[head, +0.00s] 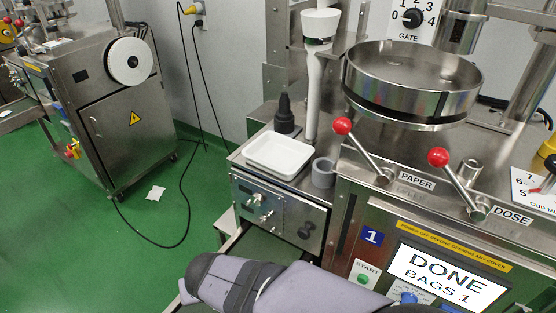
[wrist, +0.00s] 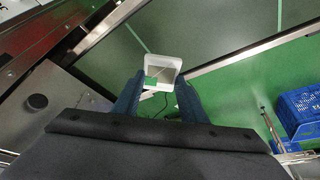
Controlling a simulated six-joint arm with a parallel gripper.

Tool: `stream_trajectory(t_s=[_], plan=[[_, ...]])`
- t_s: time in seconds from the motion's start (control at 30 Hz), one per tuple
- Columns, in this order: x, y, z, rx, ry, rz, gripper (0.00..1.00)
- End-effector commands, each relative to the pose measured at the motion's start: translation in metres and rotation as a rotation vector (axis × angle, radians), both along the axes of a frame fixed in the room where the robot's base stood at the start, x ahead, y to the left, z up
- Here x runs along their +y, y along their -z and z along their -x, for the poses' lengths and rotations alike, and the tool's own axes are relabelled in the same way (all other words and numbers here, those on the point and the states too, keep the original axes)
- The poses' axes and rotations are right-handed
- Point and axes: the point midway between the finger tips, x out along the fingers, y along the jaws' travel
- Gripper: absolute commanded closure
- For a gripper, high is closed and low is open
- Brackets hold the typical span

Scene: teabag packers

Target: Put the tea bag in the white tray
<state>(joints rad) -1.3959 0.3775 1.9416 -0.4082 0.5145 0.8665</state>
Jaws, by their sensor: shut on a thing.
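The tea bag (wrist: 167,72) is a pale square pouch with a white edge and a small green tag, seen in the wrist view. My gripper (wrist: 160,82) is shut on it, with one blue finger at each side. The white tray (head: 279,155) is shallow, rectangular and appears empty in the head view. It sits on the steel top left of the teabag machine. My arm crosses the bottom of the head view, and the gripper and tea bag are hidden there.
A dark bottle (head: 285,114) stands behind the tray, and a grey ring (head: 323,173) lies beside it on the right. Red-knobbed levers (head: 342,127) rise further right. The machine's display (head: 446,277) reads DONE, BAGS 1. Blue crates (wrist: 302,112) stand at the wrist view's right.

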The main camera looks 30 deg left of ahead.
Motion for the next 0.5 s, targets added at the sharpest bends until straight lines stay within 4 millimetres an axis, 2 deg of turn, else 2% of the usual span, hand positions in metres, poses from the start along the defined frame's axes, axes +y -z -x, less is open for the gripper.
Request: stream_trajectory(t_s=[0.27,0.4,0.5], plan=[[-0.016,-0.051,0.048,-0.001,-0.304,-0.007,0.82],[-0.017,-0.093,0.069,-0.002,-0.415,-0.008,0.82],[-0.01,-0.126,0.074,-0.002,-0.445,-0.005,0.82]])
